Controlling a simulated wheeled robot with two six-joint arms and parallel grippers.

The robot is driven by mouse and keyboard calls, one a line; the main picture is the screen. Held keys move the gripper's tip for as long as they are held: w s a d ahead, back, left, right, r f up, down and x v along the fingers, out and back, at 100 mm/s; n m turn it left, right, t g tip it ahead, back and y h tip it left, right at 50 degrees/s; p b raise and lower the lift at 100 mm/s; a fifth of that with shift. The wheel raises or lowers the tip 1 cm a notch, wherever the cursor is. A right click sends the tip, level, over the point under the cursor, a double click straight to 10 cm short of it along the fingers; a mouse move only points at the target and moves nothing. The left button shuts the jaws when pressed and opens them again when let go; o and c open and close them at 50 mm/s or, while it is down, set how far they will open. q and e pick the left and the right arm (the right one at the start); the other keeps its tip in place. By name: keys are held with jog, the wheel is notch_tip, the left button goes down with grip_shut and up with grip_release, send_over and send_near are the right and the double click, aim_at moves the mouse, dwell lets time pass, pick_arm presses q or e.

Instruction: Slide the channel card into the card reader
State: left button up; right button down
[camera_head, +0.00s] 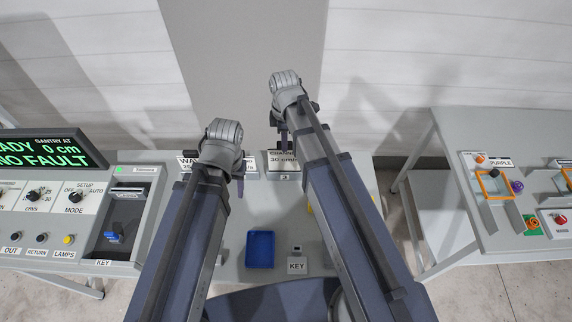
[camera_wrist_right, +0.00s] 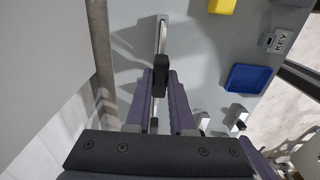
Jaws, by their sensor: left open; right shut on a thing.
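My right gripper (camera_head: 281,136) is at the back of the centre table, in front of a sign starting "CHAN" (camera_head: 284,160). In the right wrist view its fingers (camera_wrist_right: 160,85) are shut on a black grip (camera_wrist_right: 161,68) with a thin pale card (camera_wrist_right: 162,35) seen nearly edge-on, apparently the channel card. The card's far end meets a pale slot-like strip; I cannot tell if it is still seated there. My left gripper (camera_head: 231,180) is open, near the "WA" sign (camera_head: 187,163). What seems to be the card reader (camera_head: 130,193) is a slotted unit on the left console.
The left console has knobs, a blue key-like piece (camera_head: 113,237) and a display (camera_head: 50,152) reading "NO FAULT". A blue tray (camera_head: 260,250) and a KEY label (camera_head: 297,266) sit on the centre table. A yellow block (camera_wrist_right: 222,6) is nearby. A separate table (camera_head: 465,225) stands right.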

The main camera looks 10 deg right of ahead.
jog(key=shift+r+p, duration=0.75)
jog(key=shift+r, duration=0.15)
